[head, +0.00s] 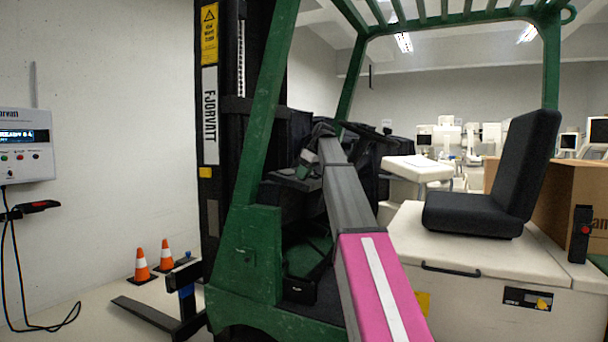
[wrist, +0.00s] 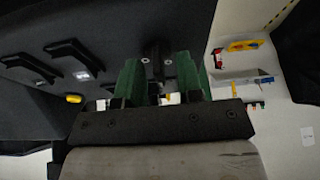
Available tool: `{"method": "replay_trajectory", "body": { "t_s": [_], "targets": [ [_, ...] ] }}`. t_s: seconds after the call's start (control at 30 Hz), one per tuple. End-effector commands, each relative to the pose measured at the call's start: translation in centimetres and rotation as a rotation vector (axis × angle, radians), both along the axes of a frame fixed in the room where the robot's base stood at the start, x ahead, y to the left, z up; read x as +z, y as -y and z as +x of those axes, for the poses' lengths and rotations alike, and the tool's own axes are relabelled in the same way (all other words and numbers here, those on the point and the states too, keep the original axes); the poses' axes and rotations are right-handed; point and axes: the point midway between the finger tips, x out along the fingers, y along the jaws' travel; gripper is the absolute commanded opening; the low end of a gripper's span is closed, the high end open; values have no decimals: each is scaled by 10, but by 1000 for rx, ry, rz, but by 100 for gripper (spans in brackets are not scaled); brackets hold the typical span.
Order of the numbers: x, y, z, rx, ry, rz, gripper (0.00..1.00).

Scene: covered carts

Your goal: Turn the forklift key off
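The green forklift (head: 262,240) stands in the middle of the head view. My arm reaches into its cab, and my gripper (head: 307,160) is small and dark there beside the dashboard. In the wrist view my gripper (wrist: 158,60) shows two green fingers set apart, with a gap between them. They point at the dark dashboard panel (wrist: 105,30). A dark upright piece (wrist: 154,50) with a light screw-like dot on either side shows between the fingertips. I cannot tell whether it is the key or whether the fingers touch it. No key is clearly recognizable.
Dark levers (wrist: 70,50), a lit white switch (wrist: 82,75) and a yellow knob (wrist: 73,98) are on the panel, left of the fingers. The black seat (head: 490,190) is to the right. Cones (head: 141,266) and a wall charger (head: 22,150) stand left.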

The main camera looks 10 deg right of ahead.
Motion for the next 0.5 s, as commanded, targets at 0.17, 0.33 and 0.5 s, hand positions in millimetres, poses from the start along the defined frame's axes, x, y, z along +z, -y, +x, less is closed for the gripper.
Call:
{"method": "replay_trajectory", "body": {
  "t_s": [0.17, 0.33, 0.5],
  "targets": [
    [19, 8, -5, -1, 2, 0, 34],
    [47, 21, -13, -1, 3, -1, 34],
    [73, 32, -22, -1, 2, 0, 34]
  ]
}}
